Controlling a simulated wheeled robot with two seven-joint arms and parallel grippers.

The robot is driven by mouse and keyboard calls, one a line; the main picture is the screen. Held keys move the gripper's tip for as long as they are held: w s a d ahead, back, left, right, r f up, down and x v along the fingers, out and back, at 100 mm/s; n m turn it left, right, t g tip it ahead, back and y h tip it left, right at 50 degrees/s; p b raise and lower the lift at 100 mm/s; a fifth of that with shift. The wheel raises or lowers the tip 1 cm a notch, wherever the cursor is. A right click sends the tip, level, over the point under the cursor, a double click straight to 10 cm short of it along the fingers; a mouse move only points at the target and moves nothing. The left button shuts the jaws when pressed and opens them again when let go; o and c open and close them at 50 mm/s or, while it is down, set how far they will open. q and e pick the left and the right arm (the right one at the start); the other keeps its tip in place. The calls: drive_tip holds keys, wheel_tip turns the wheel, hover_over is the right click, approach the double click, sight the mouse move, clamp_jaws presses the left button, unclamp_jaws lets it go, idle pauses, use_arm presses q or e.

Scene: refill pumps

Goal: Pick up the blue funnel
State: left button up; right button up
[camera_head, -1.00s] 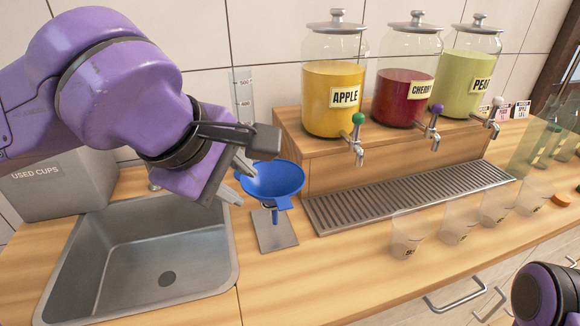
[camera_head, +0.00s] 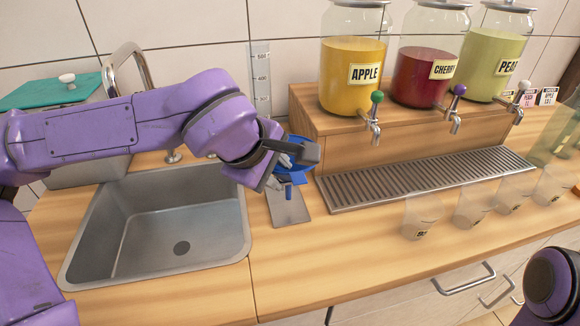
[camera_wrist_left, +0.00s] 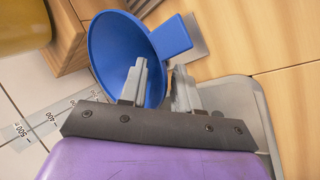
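The blue funnel (camera_head: 298,174) is upright on its small metal stand (camera_head: 290,212), right of the sink, its stem pointing down. My left gripper (camera_head: 284,163) is at the funnel and hides part of its bowl. In the left wrist view, the blue funnel (camera_wrist_left: 112,50) lies beyond the fingers of my left gripper (camera_wrist_left: 160,85). One finger reaches over the inside of the bowl and the other is outside it, with the wall between them. The fingers are apart. I cannot tell whether they touch the funnel. My right gripper is not in view.
The grey sink (camera_head: 240,255) is left of the stand. A wooden step with apple (camera_head: 352,75), cherry (camera_head: 425,78) and pear (camera_head: 492,70) dispensers stands right, with a drip grate (camera_head: 430,181) in front. Clear cups (camera_head: 420,218) stand near the counter front. A measuring cylinder (camera_head: 261,80) is behind.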

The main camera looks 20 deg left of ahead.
use_arm(q)
clamp_jaws()
